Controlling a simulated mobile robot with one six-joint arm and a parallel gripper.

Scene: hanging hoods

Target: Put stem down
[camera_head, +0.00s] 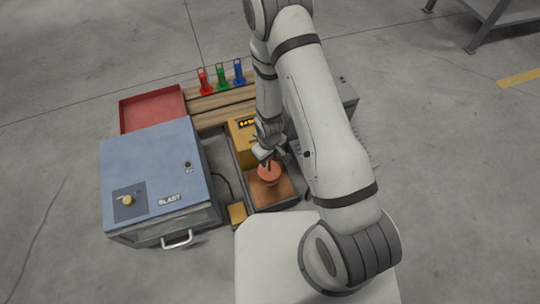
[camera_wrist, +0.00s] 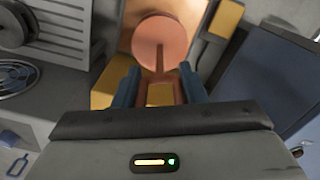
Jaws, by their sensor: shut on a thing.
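The stem piece is a copper-orange round disc (camera_head: 269,174) with a thin upright stem. My gripper (camera_head: 267,155) is just above it, at the stem. In the wrist view the disc (camera_wrist: 161,40) lies beyond the fingertips, and its thin stem runs back between the blue fingers of my gripper (camera_wrist: 159,75), which are shut on it. The disc is over a shallow tray (camera_head: 288,203) with an orange-brown floor. I cannot tell whether the disc touches that floor.
A blue cabinet (camera_head: 150,165) marked BLAST stands left of the tray, with a front handle. A yellow box (camera_head: 243,140) is behind the tray. Red, green and blue tools (camera_head: 221,78) stand on a wooden shelf behind. A red tray (camera_head: 152,105) is at back left.

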